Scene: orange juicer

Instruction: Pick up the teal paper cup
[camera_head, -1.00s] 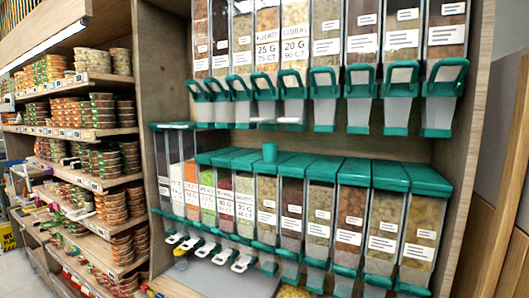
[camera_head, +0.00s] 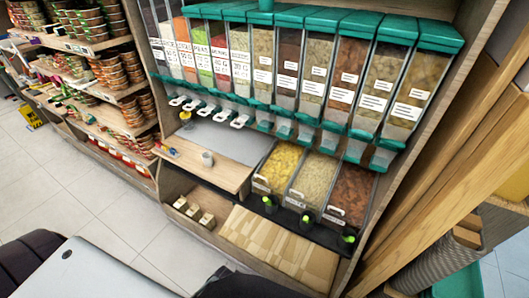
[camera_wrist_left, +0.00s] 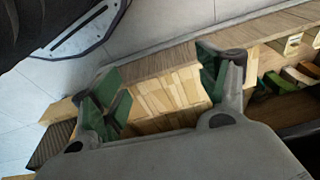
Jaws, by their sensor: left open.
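Beyond the fingers is a wood-patterned surface. The cup does not show in the left wrist view. My left gripper cannot be made out in the head view. My right gripper is in neither view.
A row of dispensers (camera_head: 300,75) fills the unit. Below are a wooden shelf (camera_head: 215,172) with a small grey cup (camera_head: 207,158) and open food bins (camera_head: 315,180). Stocked shelves (camera_head: 110,75) stand left, wooden panels (camera_head: 430,150) right. Tiled floor (camera_head: 90,195) is clear at the lower left.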

